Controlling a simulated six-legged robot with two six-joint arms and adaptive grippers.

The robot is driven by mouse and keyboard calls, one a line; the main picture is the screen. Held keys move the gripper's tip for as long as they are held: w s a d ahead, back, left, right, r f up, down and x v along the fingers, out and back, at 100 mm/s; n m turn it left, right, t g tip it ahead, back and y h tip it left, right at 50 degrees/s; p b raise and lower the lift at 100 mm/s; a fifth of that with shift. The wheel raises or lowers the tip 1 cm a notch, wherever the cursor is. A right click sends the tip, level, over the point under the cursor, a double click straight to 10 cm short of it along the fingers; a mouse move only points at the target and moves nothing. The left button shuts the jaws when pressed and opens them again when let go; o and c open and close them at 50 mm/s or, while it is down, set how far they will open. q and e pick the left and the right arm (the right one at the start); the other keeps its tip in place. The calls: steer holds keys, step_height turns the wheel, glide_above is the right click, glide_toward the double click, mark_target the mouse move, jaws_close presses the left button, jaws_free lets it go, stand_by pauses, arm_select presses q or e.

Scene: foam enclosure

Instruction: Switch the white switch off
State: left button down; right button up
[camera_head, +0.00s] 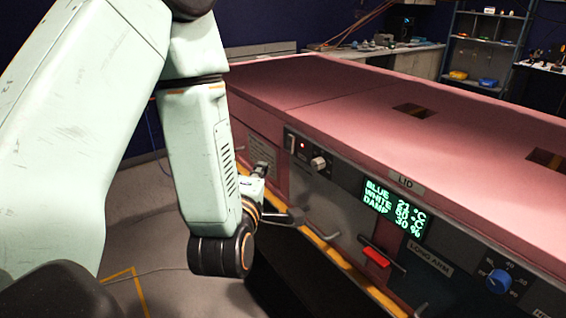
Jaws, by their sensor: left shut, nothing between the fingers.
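A white-grey knob (318,163) sits on the dark upper left part of the pink enclosure's front panel, and I take it for the white switch. A small light (303,145) shows above and left of it. Its exact setting is too small to read. My left gripper (292,216) is shut and empty, below and left of the knob and apart from it. It is in front of the panel's lower left part, partly hidden by my own wrist. My right gripper is not in view.
The pink enclosure (330,90) fills the right side. Its front carries a green-lettered display (393,207), a red switch (376,257), a blue knob (499,281) and a metal handle (323,226). A yellow-edged ledge (345,264) runs below. Open floor (150,215) lies at left.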

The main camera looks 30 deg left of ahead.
arm_select(q)
glide_toward(286, 147)
steer(key=w+a, duration=0.3)
steer(key=a, duration=0.1)
steer(key=shift+w+d+f, duration=0.1)
steer(key=shift+w+d, duration=0.35)
steer(key=shift+w, duration=0.15)
steer(key=shift+w+d+f, duration=0.1)
steer(key=shift+w+d, duration=0.3)
steer(key=shift+w, duration=0.25)
steer(key=shift+a, duration=0.1)
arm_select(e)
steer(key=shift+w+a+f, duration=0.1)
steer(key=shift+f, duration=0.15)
arm_select(q)
steer(key=shift+s, duration=0.1)
